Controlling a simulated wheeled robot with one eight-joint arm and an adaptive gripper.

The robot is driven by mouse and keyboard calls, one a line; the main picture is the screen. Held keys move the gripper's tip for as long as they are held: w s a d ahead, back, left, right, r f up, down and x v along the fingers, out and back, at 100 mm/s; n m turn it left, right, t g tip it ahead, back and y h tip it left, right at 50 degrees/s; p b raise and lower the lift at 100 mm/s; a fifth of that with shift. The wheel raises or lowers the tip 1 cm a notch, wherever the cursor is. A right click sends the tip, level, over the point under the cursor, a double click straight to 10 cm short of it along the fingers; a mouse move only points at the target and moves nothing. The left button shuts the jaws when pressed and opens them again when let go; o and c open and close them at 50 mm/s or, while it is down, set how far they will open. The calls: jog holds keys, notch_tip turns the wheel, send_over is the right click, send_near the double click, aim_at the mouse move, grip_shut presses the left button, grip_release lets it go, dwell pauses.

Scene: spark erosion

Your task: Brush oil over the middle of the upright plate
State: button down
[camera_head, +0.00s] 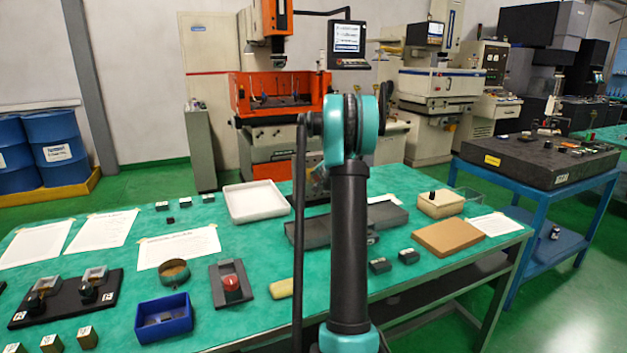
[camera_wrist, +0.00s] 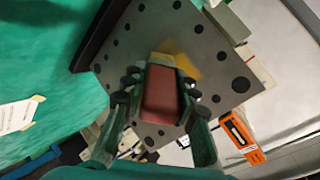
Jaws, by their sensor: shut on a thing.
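In the wrist view, my gripper (camera_wrist: 160,86) is shut on a brush (camera_wrist: 160,95) with a red-brown handle. The pale head of the brush points at the grey plate (camera_wrist: 155,28), which has several dark round holes. A yellowish, oily-looking patch (camera_wrist: 188,66) shows on the middle of the plate, beside the brush head. The brush head is at or very near the plate face; I cannot tell whether it touches. In the head view my own arm hides the gripper, the brush and most of the plate.
The green table holds a white tray (camera_head: 254,202), a blue bin (camera_head: 164,317), a round tin (camera_head: 174,272), a red-knobbed block (camera_head: 231,285), a brown board (camera_head: 448,238) and paper sheets (camera_head: 178,247). An orange-framed machine (camera_head: 277,92) stands behind. An orange device (camera_wrist: 241,136) shows beyond the plate.

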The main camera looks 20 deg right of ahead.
jog(key=shift+w+d, duration=0.1)
jog(key=shift+d, duration=0.45)
jog(key=shift+a, duration=0.1)
jog(key=shift+w+a+r, duration=0.1)
jog(key=shift+a, duration=1.85)
jog(key=s, duration=0.6)
jog(key=shift+d, duration=0.15)
jog(key=shift+s, duration=0.15)
jog(key=shift+s, duration=1.4)
